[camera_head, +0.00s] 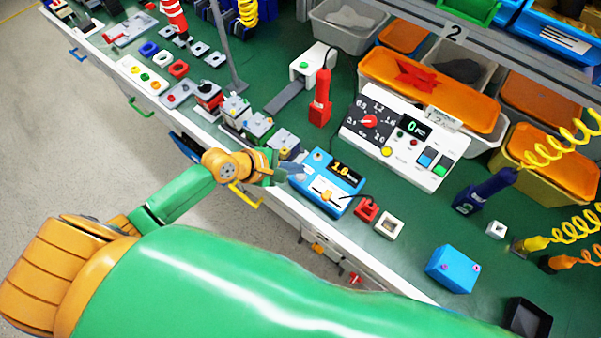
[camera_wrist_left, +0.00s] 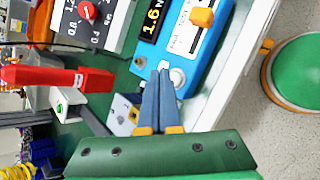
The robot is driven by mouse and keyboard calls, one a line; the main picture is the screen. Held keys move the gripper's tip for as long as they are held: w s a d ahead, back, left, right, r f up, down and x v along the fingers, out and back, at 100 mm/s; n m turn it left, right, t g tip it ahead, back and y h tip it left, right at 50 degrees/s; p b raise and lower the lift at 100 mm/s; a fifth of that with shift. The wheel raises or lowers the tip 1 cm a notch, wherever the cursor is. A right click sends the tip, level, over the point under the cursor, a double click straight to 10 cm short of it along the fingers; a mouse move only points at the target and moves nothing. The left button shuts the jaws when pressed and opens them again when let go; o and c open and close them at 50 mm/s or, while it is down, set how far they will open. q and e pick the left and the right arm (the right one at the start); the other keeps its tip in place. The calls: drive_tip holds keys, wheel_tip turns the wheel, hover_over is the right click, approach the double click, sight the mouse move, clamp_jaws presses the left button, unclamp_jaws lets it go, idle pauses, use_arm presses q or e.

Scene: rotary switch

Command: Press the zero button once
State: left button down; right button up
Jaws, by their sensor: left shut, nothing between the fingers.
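A blue meter box (camera_head: 322,198) with a dark display and yellow digits sits near the bench's front edge. It also shows in the left wrist view (camera_wrist_left: 205,62), where the display reads about 1.6. It has an orange knob (camera_wrist_left: 202,17), a pale round button (camera_wrist_left: 177,77) and a small grey round part (camera_wrist_left: 141,62); any zero label is too small to read. My left gripper (camera_head: 300,170) is shut and empty. In the left wrist view its fingertips (camera_wrist_left: 160,74) lie just beside the pale button; contact cannot be told. My right gripper is not in view.
A white panel (camera_head: 443,178) with a red rotary knob (camera_head: 369,121) stands behind the meter. A red handheld tool (camera_head: 320,98), a red block (camera_head: 366,209) and a white block (camera_head: 389,226) are nearby. Small grey switch boxes (camera_head: 284,142) stand left of the meter.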

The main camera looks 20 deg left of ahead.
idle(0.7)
use_arm(q)
drive_tip(key=shift+f, duration=0.4)
drive_tip(key=shift+f, duration=0.45)
idle(0.6)
drive_tip(key=shift+r+p, duration=0.85)
drive_tip(key=shift+p, duration=0.1)
wheel_tip(320, 180, up, 3)
drive_tip(key=p, duration=0.3)
wheel_tip(320, 180, up, 2)
drive_tip(key=shift+p, duration=1.15)
